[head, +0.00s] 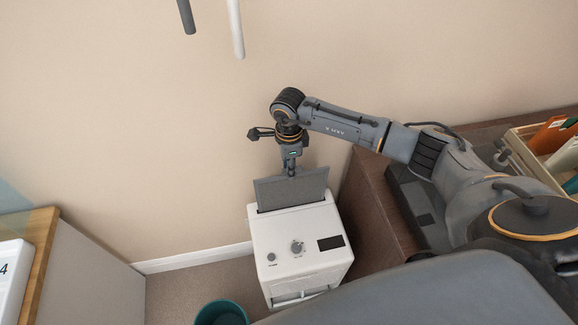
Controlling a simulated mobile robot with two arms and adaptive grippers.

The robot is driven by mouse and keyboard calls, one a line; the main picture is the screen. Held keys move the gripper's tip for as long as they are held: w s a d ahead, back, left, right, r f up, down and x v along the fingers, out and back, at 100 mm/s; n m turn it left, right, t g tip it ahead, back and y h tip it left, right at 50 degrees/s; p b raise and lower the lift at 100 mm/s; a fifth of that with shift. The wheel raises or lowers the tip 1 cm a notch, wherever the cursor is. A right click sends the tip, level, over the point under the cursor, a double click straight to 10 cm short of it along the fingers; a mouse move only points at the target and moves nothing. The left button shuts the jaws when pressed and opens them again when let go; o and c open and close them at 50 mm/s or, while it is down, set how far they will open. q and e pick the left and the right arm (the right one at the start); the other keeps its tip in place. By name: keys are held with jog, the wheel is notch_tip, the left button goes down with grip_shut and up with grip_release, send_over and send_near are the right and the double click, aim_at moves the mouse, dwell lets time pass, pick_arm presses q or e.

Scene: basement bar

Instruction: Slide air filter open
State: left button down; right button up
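A white appliance (295,240) with knobs and a dark panel on its top stands on the floor by the wall. A flat grey air filter (272,194) sticks up out of the slot at the back of its top, leaning slightly. My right gripper (291,172) points down at the middle of the filter's upper edge, with its narrow fingers together on it. The fingertips are small here, and the filter's lower part is hidden inside the appliance. My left gripper is not in view.
A brown cabinet (376,212) stands close on the appliance's right, below my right arm. A teal bin (222,314) is on the floor in front. A wood-topped counter (38,258) is at left. A wooden crate (527,150) stands at far right. Two rods show at the top.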

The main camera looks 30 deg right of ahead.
notch_tip(320, 180, up, 12)
dwell(0.7)
dwell(0.4)
